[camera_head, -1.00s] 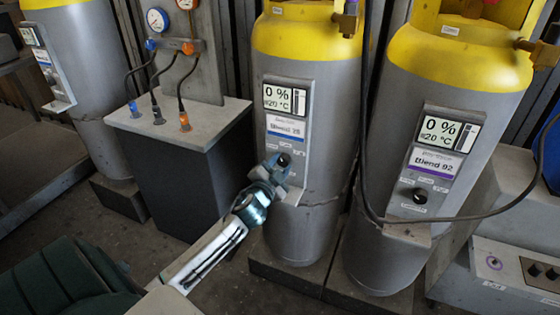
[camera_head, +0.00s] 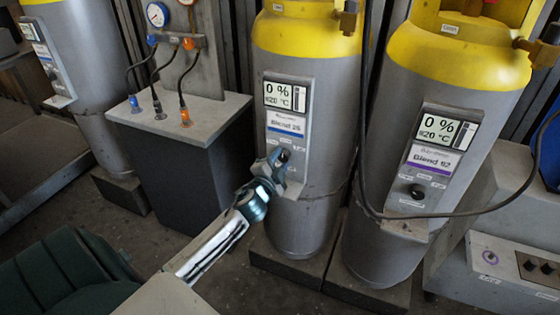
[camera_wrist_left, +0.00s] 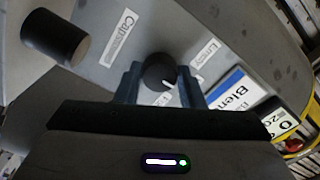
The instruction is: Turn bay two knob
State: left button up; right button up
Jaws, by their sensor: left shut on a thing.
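The middle grey cylinder (camera_head: 300,215) with a yellow top carries a panel with a 0 % display (camera_head: 285,95) and a blue-striped label. My left gripper (camera_head: 279,162) is at the lower part of this panel, shut on a black knob (camera_head: 284,155). In the left wrist view the knob (camera_wrist_left: 160,72) sits between the two fingers, with a white pointer mark facing lower right. Small word labels stand around it, partly hidden. The right cylinder (camera_head: 385,260) has a like panel with a purple-striped label and a black knob (camera_head: 417,191). My right gripper is not in view.
A dark stand (camera_head: 185,165) with gauges and hoses is left of the middle cylinder. A black hose (camera_head: 470,214) loops past the right cylinder. In the left wrist view a dark cylindrical part (camera_wrist_left: 56,38) sticks out nearby. A grey box with knobs (camera_head: 500,275) is at lower right.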

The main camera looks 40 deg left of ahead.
pick_arm(q)
jog(key=o, duration=1)
jog(key=shift+s+d+f, duration=0.1)
jog(key=shift+s, duration=0.15)
jog(key=b+v, duration=0.2)
jog(key=v, duration=0.8)
jog(key=shift+s, duration=0.15)
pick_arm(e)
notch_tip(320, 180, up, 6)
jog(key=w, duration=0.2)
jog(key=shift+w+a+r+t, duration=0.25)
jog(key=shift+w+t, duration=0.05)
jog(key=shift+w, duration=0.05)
